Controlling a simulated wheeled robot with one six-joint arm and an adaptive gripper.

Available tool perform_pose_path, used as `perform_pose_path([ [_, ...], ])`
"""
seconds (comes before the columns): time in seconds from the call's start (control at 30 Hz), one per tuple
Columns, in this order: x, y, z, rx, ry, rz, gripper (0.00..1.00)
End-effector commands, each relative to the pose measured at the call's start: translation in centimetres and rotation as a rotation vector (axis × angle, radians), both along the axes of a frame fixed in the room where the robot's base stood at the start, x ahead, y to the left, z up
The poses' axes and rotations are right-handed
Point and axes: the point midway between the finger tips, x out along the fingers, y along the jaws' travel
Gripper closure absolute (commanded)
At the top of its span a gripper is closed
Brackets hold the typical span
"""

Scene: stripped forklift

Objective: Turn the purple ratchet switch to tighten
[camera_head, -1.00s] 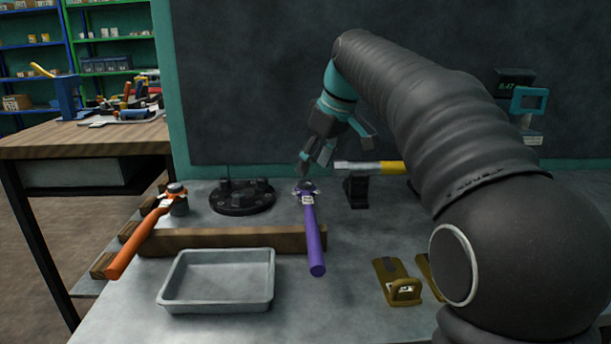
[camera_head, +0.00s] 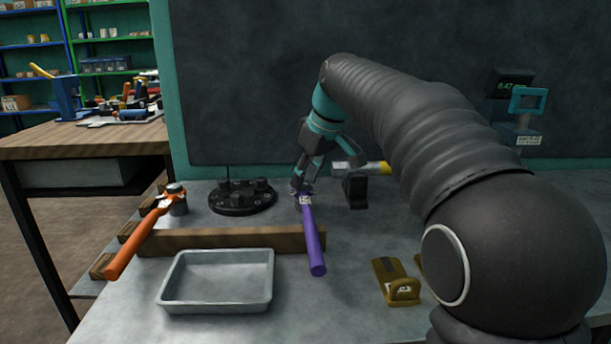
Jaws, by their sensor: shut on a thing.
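The purple ratchet (camera_head: 313,240) lies on the grey bench with its handle toward me and its head at the far end. A small white label shows near its head, and the handle crosses the right end of a wooden bar. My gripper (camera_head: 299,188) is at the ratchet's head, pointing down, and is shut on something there. The ratchet's switch is small and hidden by the fingers, so its position cannot be read.
An orange ratchet (camera_head: 140,237) rests at the left on the wooden bar (camera_head: 210,239). A grey tray (camera_head: 217,281) is empty in front. Brass-coloured padlock-like pieces (camera_head: 393,280) lie front right.

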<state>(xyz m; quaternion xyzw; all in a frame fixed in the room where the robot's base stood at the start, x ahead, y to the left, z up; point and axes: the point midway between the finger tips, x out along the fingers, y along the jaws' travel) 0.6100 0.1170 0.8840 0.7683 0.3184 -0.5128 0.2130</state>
Motion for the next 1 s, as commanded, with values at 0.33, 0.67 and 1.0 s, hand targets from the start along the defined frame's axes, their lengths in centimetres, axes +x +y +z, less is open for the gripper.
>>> perform_pose_path([
  [0.33, -0.07, -0.61, 0.02, 0.001, 0.001, -0.046, 1.00],
  [0.67, -0.08, -0.58, 0.01, 0.000, 0.000, -0.098, 1.00],
  [1.0, -0.24, -0.31, 0.05, 0.001, 0.000, -0.286, 1.00],
])
